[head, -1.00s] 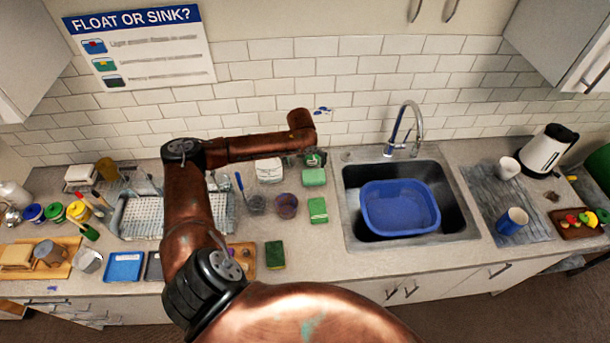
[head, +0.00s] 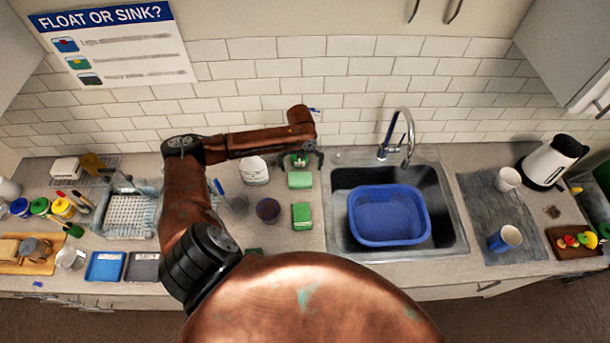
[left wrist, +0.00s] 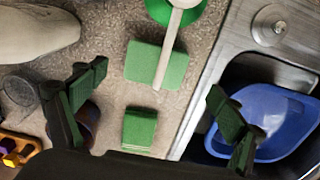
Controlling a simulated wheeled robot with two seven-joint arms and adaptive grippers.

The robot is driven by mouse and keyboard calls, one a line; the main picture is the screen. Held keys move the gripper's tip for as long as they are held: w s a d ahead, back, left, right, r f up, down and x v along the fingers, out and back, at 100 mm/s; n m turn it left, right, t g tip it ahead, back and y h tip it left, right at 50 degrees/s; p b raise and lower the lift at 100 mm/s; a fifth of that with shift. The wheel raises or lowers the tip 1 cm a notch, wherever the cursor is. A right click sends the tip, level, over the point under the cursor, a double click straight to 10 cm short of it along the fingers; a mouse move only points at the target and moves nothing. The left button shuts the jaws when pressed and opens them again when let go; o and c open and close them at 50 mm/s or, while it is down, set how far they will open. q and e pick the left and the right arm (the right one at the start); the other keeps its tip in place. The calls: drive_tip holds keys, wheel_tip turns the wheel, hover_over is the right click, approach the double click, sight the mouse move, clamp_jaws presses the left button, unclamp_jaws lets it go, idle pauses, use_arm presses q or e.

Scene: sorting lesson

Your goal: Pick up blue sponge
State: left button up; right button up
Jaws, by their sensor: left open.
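I see no sponge that is clearly blue. A light green sponge (head: 300,180) lies on the counter left of the sink, with a darker green one (head: 302,216) nearer me. Both show in the left wrist view, the light one (left wrist: 143,64) beyond the dark one (left wrist: 139,128). My left gripper (head: 301,160) is open and empty above the counter, near the light sponge. In the left wrist view its spread fingers (left wrist: 160,108) frame the dark sponge from above. My right gripper is not in view.
A blue basin (head: 424,215) sits in the sink, right of the sponges. A green item with a pale handle (left wrist: 176,20) lies partly over the light sponge in the wrist view. A purple cup (head: 268,210) and a white bottle (head: 254,170) stand left.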

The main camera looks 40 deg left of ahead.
sight(300, 178)
use_arm(q)
drive_tip(key=f, duration=0.1)
drive_tip(key=s+f+p, duration=0.1)
drive_tip(key=f, duration=0.1)
drive_tip(key=shift+s+f, duration=0.15)
drive_tip(key=shift+f, duration=0.15)
drive_tip(key=shift+w+f+p, duration=0.2)
drive_tip(key=shift+f+p, duration=0.2)
drive_tip(key=shift+f, duration=0.85)
drive_tip(key=shift+s+f, duration=0.1)
drive_tip(key=shift+f, duration=0.15)
drive_tip(key=c, duration=0.6)
drive_tip(key=shift+c, duration=1)
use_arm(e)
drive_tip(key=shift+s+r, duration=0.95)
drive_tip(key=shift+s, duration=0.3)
